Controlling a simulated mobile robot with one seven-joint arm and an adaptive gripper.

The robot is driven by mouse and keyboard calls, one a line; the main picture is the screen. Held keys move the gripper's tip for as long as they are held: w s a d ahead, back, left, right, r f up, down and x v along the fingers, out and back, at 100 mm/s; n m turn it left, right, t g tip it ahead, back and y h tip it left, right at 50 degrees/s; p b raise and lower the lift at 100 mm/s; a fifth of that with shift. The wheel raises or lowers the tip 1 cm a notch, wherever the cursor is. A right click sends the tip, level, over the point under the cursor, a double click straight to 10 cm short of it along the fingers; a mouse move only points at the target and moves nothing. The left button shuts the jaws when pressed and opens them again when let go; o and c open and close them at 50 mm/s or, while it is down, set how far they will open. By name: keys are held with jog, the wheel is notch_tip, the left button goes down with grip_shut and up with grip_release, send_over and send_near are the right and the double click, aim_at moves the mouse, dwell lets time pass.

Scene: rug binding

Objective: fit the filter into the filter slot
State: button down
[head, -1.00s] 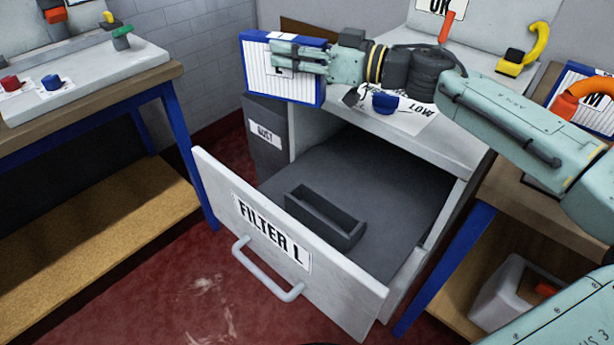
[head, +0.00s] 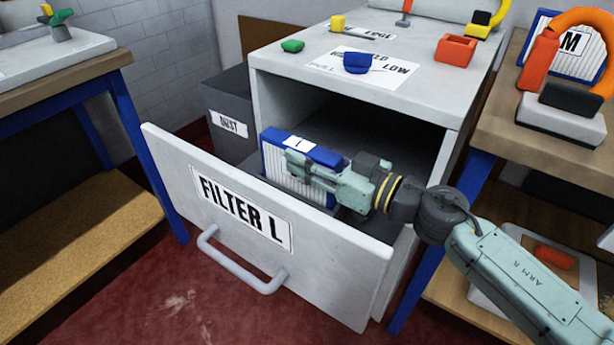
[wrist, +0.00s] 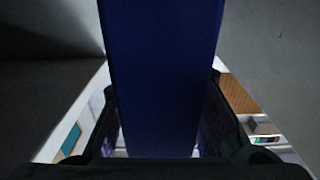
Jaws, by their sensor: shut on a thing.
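The filter (head: 290,178) is a blue-framed panel with white pleats and a white label on its top edge. My gripper (head: 300,168) is shut on it and holds it upright inside the open drawer, behind the drawer front (head: 180,180) marked FILTER L. In the wrist view the filter's blue edge (wrist: 160,80) stands between my fingers. The filter slot is a dark holder on the drawer floor; the filter, my gripper and the drawer front now hide nearly all of it. I cannot tell whether the filter's lower edge is in the slot.
The grey cabinet top (head: 310,40) above the drawer carries a blue knob (head: 357,62), a green knob (head: 292,46) and a red box (head: 455,50). A DUST bin (head: 230,110) stands at left. Another filter marked M (head: 565,45) stands on the right bench.

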jog(key=shift+f, duration=1.85)
jog(key=shift+f, duration=0.1)
jog(key=c, duration=1.2)
grip_release()
jog(key=shift+b, duration=0.3)
